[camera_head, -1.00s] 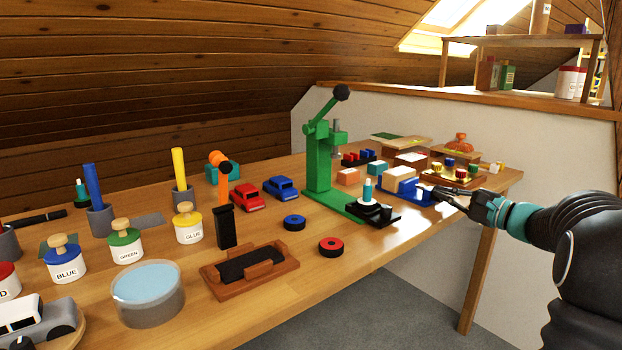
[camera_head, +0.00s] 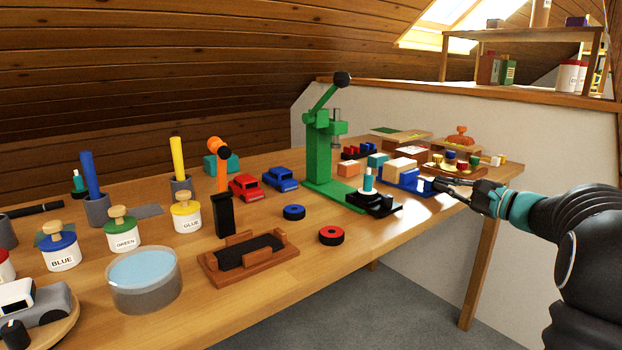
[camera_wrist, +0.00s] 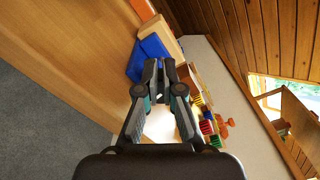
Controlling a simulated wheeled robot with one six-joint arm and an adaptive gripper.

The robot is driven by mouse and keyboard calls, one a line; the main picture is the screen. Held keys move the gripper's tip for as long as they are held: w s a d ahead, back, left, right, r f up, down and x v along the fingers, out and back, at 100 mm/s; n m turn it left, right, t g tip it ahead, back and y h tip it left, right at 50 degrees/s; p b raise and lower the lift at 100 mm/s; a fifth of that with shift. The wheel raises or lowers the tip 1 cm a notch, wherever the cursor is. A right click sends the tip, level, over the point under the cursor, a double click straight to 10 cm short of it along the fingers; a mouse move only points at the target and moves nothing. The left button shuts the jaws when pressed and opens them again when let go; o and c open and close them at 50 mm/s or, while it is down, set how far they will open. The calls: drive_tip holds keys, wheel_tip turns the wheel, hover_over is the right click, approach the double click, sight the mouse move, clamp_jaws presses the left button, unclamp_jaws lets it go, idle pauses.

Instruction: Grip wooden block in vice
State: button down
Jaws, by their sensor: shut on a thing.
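The vice (camera_head: 408,180) is blue and stands near the right front edge of the table. A pale wooden block (camera_head: 401,168) sits at the vice, partly between its blue parts; whether it is tight cannot be told. My gripper (camera_head: 434,184) comes in from the right at the vice's right end. Its fingers are close together on a small part there, apparently the vice's handle, mostly hidden by the fingertips. In the wrist view my gripper (camera_wrist: 167,66) is beside the blue vice (camera_wrist: 149,52), with the wooden block (camera_wrist: 160,34) beyond it.
A green press (camera_head: 319,155) stands left of the vice, with a black stepped stand (camera_head: 375,205) in front. A teal block (camera_head: 377,160) is behind the vice. A tray of coloured pieces (camera_head: 455,171) lies behind my gripper. The front table edge is close.

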drive_tip(key=shift+s+f+b, duration=0.15)
drive_tip(key=shift+f+b, duration=0.1)
drive_tip(key=shift+b, duration=0.05)
idle(0.6)
drive_tip(key=v, duration=0.2)
drive_tip(key=b+v, duration=0.1)
drive_tip(key=v, duration=0.2)
drive_tip(key=shift+s+d+r, duration=0.1)
drive_tip(key=shift+s+r, duration=0.15)
drive_tip(key=shift+s, duration=0.05)
